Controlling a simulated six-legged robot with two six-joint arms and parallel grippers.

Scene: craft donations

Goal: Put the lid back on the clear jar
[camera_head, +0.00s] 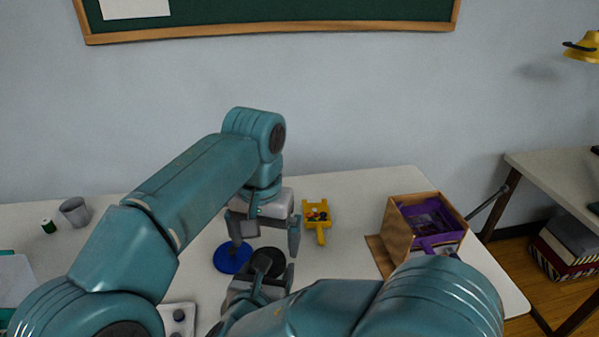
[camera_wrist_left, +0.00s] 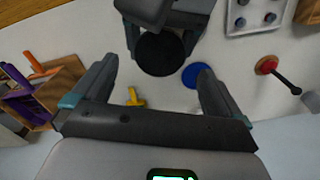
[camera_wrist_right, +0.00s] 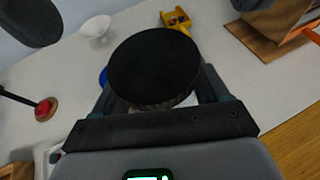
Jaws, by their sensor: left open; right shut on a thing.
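A black round lid (camera_head: 268,261) is held flat in my right gripper (camera_head: 268,270), which is shut on it above the table. It fills the middle of the right wrist view (camera_wrist_right: 153,66), with a ridged grey rim below its top. My left gripper (camera_head: 264,244) is open, pointing down just above and behind the lid. In the left wrist view the lid (camera_wrist_left: 160,53) lies between and beyond the left fingers, not gripped by them. I cannot clearly make out the clear jar; a greyish cup-like vessel (camera_head: 75,210) stands at the far left.
A blue disc (camera_head: 232,258) lies on the table near the grippers. A yellow toy-like piece (camera_head: 318,218) lies behind. A wooden box with purple contents (camera_head: 398,235) stands right. A red-based, black-handled thing (camera_wrist_right: 45,109) shows in the right wrist view.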

